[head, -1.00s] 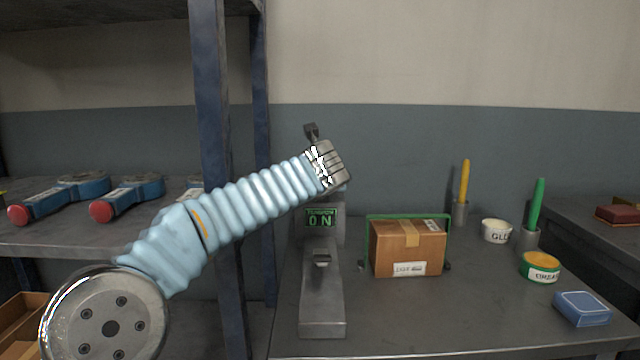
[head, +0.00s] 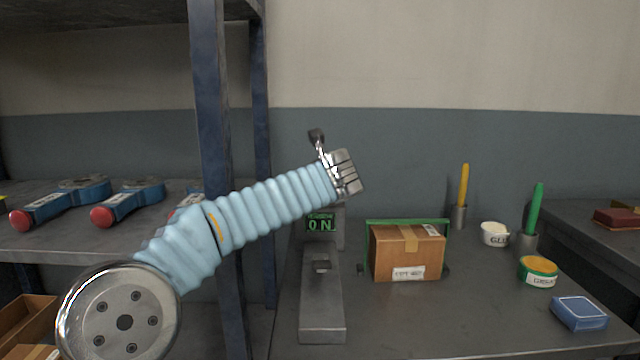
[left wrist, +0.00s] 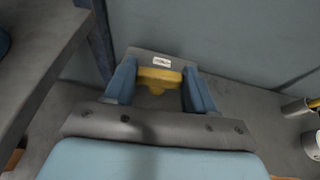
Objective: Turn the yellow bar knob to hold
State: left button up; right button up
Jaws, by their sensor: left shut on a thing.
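The yellow bar knob (left wrist: 158,76) shows in the left wrist view, between the two blue fingers of my left gripper (left wrist: 160,88). My left gripper is shut on it. A small white label (left wrist: 162,62) sits on the grey top just beyond the knob; its text is too small to read. In the head view my left gripper's hand hides the knob at the top of a grey stand (head: 322,290). A green display (head: 320,223) on the stand's front reads ON. My right gripper is in neither view.
A brown box (head: 406,252) in a green frame stands right of the stand on the grey bench. Further right are a GLUE tub (head: 494,234), a green-and-orange tub (head: 538,271) and a blue box (head: 579,313). A dark blue shelf post (head: 210,150) rises close behind my left arm.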

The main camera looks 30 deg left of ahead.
pick_arm(q)
jog(key=p, duration=0.1)
jog(key=n+g+y+p, duration=0.2)
jog(key=shift+w+d+r, duration=0.2)
jog(key=shift+d+r, duration=0.05)
jog(key=shift+r, duration=0.05)
jog(key=shift+n+g+y, duration=0.4)
jog(key=shift+n+g, duration=0.1)
jog(key=shift+n, duration=0.2)
jog(key=shift+w+d+f+n+g+y+p, duration=0.1)
jog(key=shift+n+g+y+p, duration=0.15)
jog(key=shift+n+g+y, duration=0.15)
jog(key=shift+w+f+n+g+y+p, duration=0.1)
jog(key=shift+n+g+y+p, duration=0.15)
jog(key=shift+n+g, duration=0.2)
jog(key=shift+w+n+g+y, duration=0.15)
jog(key=shift+n+g+y, duration=0.5)
jog(key=shift+n+g, duration=1.55)
jog(key=shift+g, duration=0.25)
jog(key=o, duration=1)
jog(key=shift+o, duration=0.2)
